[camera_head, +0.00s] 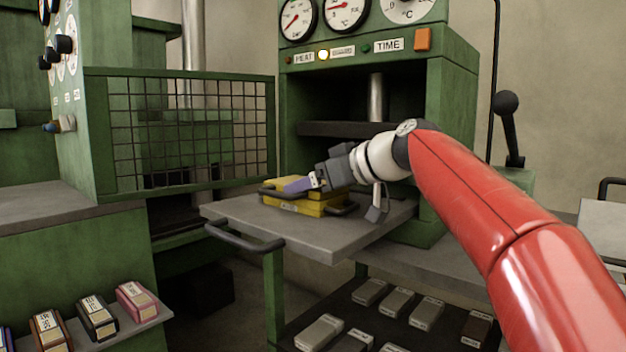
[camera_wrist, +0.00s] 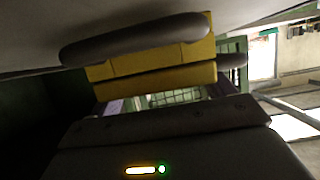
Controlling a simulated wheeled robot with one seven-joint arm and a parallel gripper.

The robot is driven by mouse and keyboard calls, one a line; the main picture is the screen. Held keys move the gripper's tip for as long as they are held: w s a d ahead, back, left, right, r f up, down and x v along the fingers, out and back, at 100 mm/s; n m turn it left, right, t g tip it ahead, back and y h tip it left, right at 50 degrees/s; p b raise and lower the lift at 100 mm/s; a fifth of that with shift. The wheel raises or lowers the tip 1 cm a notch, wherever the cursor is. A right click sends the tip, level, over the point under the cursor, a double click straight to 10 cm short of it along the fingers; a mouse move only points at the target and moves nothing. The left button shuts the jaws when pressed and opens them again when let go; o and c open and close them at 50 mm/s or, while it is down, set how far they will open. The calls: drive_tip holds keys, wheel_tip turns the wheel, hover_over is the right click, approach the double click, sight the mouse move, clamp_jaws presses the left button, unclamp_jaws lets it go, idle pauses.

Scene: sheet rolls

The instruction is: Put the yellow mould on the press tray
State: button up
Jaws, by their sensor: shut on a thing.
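The yellow mould (camera_head: 312,208), with dark bar handles on both sides, is at the press tray (camera_head: 250,216), a grey slab out in front of the press. It looks level and on or very close to the slab; I cannot tell whether it touches. My gripper (camera_head: 308,184) is over the mould's top, shut on it, and hides part of it. A purple piece shows at the jaws. In the wrist view the yellow mould (camera_wrist: 160,62) fills the upper middle, with a dark handle in front; the finger contact is hidden.
The green press (camera_head: 453,140) stands open behind the tray. A mesh guard (camera_head: 190,130) is at the left. The tray's bar handle (camera_head: 243,239) juts out in front. Small labelled blocks (camera_head: 137,301) sit on a lower left shelf, and grey blocks (camera_head: 427,312) on a dark rack below.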

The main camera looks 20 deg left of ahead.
drive_tip(key=shift+r, duration=0.25)
drive_tip(key=o, duration=2)
drive_tip(key=shift+f, duration=0.2)
drive_tip(key=shift+c, duration=0.2)
drive_tip(key=shift+d, duration=0.15)
drive_tip(key=v, duration=1.2)
